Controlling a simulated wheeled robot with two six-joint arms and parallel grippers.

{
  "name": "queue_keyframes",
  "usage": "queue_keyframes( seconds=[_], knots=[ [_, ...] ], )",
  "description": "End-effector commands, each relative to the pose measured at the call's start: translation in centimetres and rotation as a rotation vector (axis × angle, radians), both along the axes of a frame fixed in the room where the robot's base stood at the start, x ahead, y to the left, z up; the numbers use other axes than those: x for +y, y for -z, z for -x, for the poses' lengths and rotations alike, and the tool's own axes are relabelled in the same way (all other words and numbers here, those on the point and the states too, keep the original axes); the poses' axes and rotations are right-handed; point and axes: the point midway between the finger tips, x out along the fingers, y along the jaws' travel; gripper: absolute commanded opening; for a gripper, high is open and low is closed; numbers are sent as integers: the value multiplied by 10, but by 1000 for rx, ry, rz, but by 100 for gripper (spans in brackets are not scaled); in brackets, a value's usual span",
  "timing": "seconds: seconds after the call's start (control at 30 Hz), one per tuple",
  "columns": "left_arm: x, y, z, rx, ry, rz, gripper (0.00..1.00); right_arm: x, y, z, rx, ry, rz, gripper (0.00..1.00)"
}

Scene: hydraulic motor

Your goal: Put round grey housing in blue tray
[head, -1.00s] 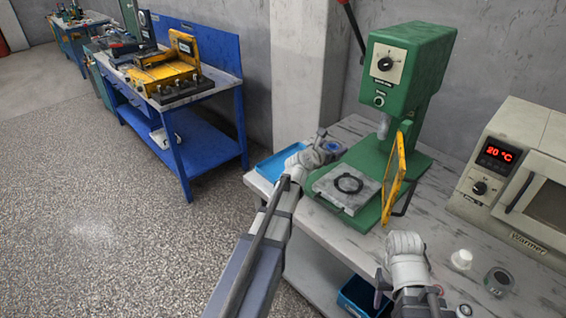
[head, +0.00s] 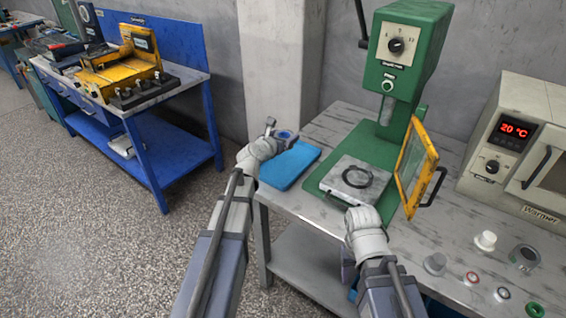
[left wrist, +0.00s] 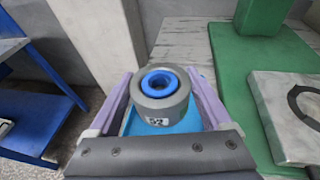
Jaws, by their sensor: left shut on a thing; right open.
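The round grey housing (left wrist: 160,95) has a blue ring in its top and a label that reads 52. My left gripper (left wrist: 155,98) is shut on it, one lilac finger on each side. In the head view the housing (head: 287,136) is small, held at my left gripper (head: 280,134) near the far edge of the blue tray (head: 290,170). The tray lies on the bench's left end and shows beneath the housing in the left wrist view (left wrist: 192,122). My right gripper (head: 348,265) is low at the bench's front edge, open, its fingers mostly hidden by its wrist.
A green press (head: 408,50) with an open yellow guard (head: 415,170) stands right of the tray. A black ring (head: 357,177) lies on its plate. A warmer (head: 520,150) stands at right. Small parts, including a grey round one (head: 525,257), lie on the bench's front right.

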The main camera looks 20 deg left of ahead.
Motion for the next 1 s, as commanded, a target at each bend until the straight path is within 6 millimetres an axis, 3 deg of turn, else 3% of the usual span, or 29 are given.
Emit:
queue_keyframes(
  seconds=[0.33, 0.67, 1.0],
  knots=[
    [0, 53, 0, -1, -1, 0, 0, 0, 53, 0, 0, -1, 0, 50],
    [0, 61, 0, -1, -1, 0, 0, 0, 62, 0, 0, -1, 0, 50],
    [0, 97, 0, -1, -1, 0, 0, 0, 98, 0, 0, -1, 0, 50]
  ],
)
